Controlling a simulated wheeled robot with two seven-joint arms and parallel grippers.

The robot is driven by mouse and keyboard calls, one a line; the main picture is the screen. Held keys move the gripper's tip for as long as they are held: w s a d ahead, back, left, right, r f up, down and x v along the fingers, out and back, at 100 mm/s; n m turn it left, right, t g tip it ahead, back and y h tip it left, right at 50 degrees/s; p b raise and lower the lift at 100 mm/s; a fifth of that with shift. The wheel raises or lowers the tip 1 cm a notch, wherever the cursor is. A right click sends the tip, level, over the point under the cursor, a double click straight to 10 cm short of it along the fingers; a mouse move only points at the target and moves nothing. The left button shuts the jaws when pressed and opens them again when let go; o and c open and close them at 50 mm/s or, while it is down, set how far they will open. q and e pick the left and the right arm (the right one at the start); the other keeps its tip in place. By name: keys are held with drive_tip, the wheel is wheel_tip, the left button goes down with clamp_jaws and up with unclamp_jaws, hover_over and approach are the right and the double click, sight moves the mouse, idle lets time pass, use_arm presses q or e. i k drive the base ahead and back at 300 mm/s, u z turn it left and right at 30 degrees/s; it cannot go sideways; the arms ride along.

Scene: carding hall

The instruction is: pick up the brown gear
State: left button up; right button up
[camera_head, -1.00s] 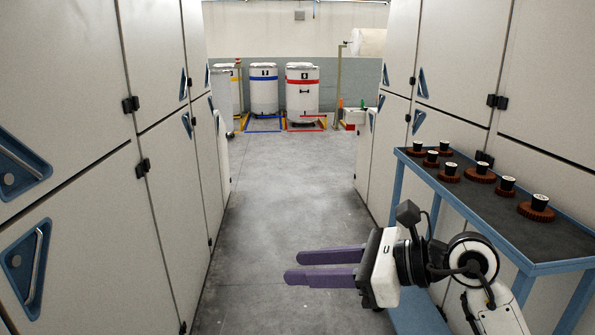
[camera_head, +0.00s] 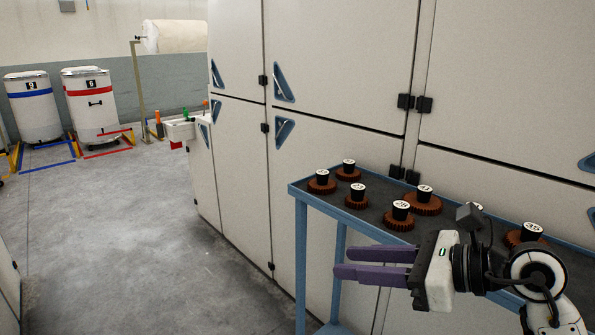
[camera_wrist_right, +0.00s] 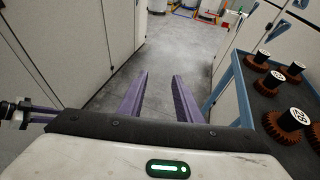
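Several brown gears with black hubs and white numbered tops stand on a dark tabletop with a blue frame (camera_head: 300,190). They include a gear (camera_head: 322,186) at the far left end, one near the middle (camera_head: 396,222), a larger one behind it (camera_head: 428,207) and one at the right (camera_head: 514,238). My right gripper (camera_head: 340,262) has purple fingers, open and empty, in front of the table's near edge. In the right wrist view the fingers (camera_wrist_right: 160,75) are apart, left of the table and its gears (camera_wrist_right: 286,124). My right wrist partly hides a gear. My left gripper (camera_wrist_right: 42,113) shows small at the wrist view's left edge; its opening is unclear.
Tall pale cabinets (camera_head: 340,70) with blue handles stand behind the table. White drums with a blue band (camera_head: 33,108) and a red band (camera_head: 92,105) stand far left inside floor markings. The grey floor (camera_head: 150,230) left of the table is clear.

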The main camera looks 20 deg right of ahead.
sight(530, 232)
drive_tip(key=z, duration=0.95)
drive_tip(key=i, duration=0.9)
drive_tip(key=z, duration=0.7)
